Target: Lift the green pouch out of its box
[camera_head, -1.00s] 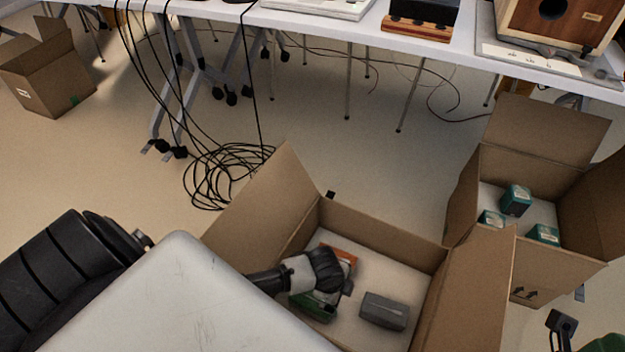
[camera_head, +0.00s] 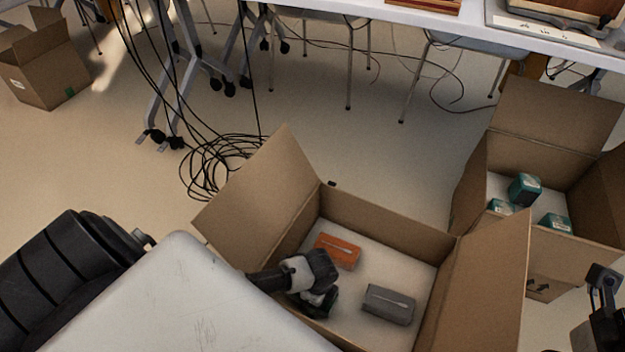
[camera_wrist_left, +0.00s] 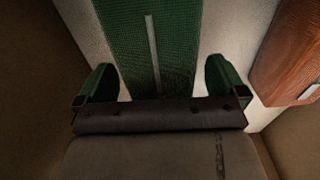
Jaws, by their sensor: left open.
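The green pouch (camera_wrist_left: 150,45) shows in the left wrist view, lying on the pale floor of the open cardboard box (camera_head: 385,222). It has a light strip along its top. My left gripper (camera_head: 318,300) is inside the box in the head view and hides the pouch there. In the left wrist view the left gripper (camera_wrist_left: 160,70) is open, with one finger on each side of the pouch. Whether the fingers touch it cannot be told. A dark part at the right edge of the head view looks like my right gripper (camera_head: 604,285); its jaws are unclear.
An orange pouch (camera_head: 338,251) lies beside the left gripper, and a grey pouch (camera_head: 388,305) lies to its right. The box flaps stand open. Another open box (camera_head: 540,262) with teal packages (camera_head: 524,189) stands at right. Coiled black cables (camera_head: 215,165) lie on the floor behind.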

